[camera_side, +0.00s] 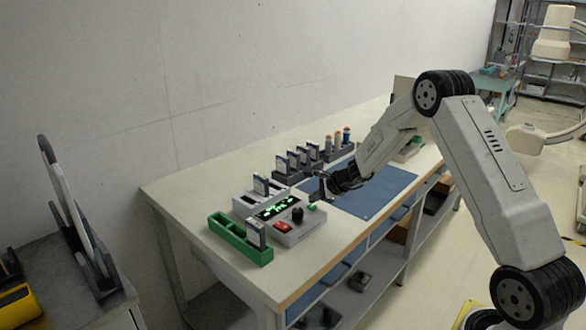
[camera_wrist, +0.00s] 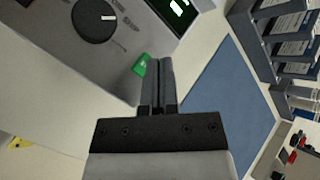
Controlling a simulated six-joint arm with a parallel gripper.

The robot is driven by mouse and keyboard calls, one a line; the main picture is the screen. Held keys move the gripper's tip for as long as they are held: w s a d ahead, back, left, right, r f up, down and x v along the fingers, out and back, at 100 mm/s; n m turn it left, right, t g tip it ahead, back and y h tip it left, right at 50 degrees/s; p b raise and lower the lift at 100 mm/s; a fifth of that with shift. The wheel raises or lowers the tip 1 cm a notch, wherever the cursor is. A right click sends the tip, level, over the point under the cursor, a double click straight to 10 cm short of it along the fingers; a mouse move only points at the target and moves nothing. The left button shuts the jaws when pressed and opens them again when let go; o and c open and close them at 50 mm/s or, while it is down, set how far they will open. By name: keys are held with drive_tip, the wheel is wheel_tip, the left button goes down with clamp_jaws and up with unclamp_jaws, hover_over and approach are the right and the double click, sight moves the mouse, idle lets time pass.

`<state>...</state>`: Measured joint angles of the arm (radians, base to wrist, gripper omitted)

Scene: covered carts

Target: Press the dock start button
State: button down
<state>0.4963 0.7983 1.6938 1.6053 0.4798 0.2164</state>
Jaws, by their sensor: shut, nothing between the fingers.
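The grey dock (camera_side: 302,229) stands on the bench, with a lit green display (camera_side: 279,207), a black knob (camera_side: 297,214), a red button (camera_side: 283,227) and a green button (camera_side: 312,207). Which button is the start button I cannot read. My gripper (camera_side: 317,196) is shut and empty, just above the dock's right end by the green button. In the wrist view my closed fingers (camera_wrist: 160,64) lie just right of the green button (camera_wrist: 141,65), beside the dock's edge. Whether they touch it I cannot tell. The knob (camera_wrist: 97,18) shows at upper left.
A green tray (camera_side: 225,226) holding a card module (camera_side: 256,234) is left of the dock. Another module (camera_side: 261,185) stands upright at the dock's back. Behind are a dark rack (camera_side: 287,178) of modules and several vials (camera_side: 338,138). A blue mat (camera_side: 370,190) lies clear to the right.

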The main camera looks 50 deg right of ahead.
sight(315, 206)
drive_tip(key=shift+r, duration=0.35)
drive_tip(key=shift+r, duration=2.4)
wheel_tip(315, 206, up, 7)
idle(0.5)
drive_tip(key=d+r, duration=0.3)
drive_tip(key=d, duration=0.6)
drive_tip(key=shift+s, duration=0.2)
idle(0.5)
